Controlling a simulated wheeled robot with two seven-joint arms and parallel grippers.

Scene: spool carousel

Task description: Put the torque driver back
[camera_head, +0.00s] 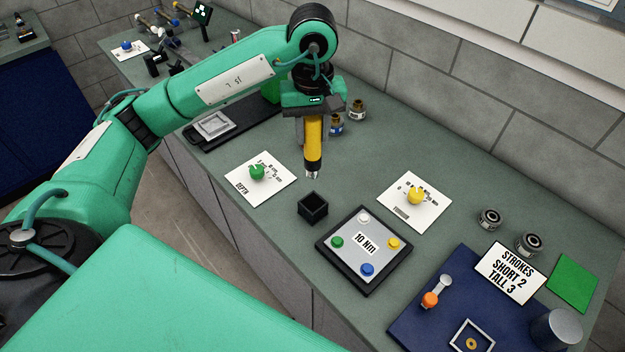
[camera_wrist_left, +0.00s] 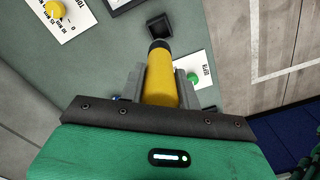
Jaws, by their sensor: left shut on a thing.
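The torque driver (camera_head: 313,142) has a yellow-orange body with a dark collar and a metal tip pointing down. My left gripper (camera_head: 313,122) is shut on it and holds it upright above the bench. In the left wrist view the driver (camera_wrist_left: 161,80) sits between the fingers of the gripper (camera_wrist_left: 160,88). A small black square open-topped holder (camera_head: 313,208) stands on the bench below the driver tip and a little toward the front. It also shows in the left wrist view (camera_wrist_left: 160,26), beyond the driver's collar end. The driver is apart from the holder. My right gripper is not in view.
A 10 Nm panel (camera_head: 364,243) with coloured buttons lies right of the holder. Cards with a green knob (camera_head: 257,172) and a yellow knob (camera_head: 416,196) lie either side. Small jars (camera_head: 357,110) stand behind the driver. A blue mat (camera_head: 405,330) lies at the right front.

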